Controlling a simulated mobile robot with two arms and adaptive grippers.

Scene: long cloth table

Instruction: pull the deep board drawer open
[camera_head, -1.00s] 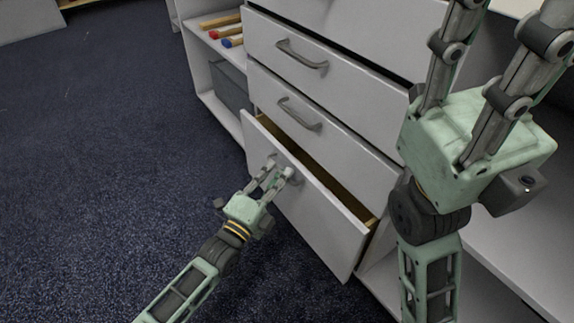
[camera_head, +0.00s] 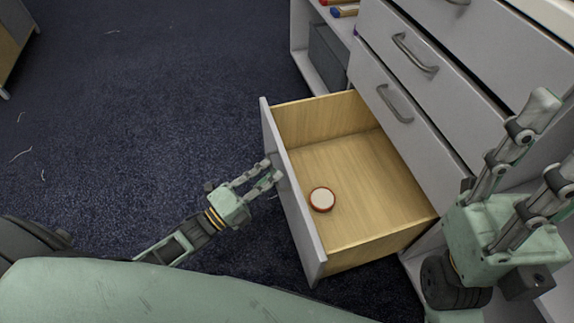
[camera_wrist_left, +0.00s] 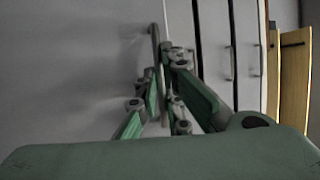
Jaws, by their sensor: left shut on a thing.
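The deep board drawer (camera_head: 350,175) is the lowest one in the white cabinet and stands well out, its pale wooden inside in view. My left gripper (camera_head: 272,172) is at the outer face of its white front and shut on the drawer's handle. In the left wrist view the bar handle (camera_wrist_left: 155,45) runs between the fingers (camera_wrist_left: 158,95). In the head view the handle is mostly hidden by the fingers and the front panel. My right gripper (camera_head: 525,150) is in the right of the head view, fingers spread and empty, in front of the cabinet.
A small round white item with a reddish-brown rim (camera_head: 322,199) lies on the drawer floor. Dark blue carpet (camera_head: 150,110) to the left is clear.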

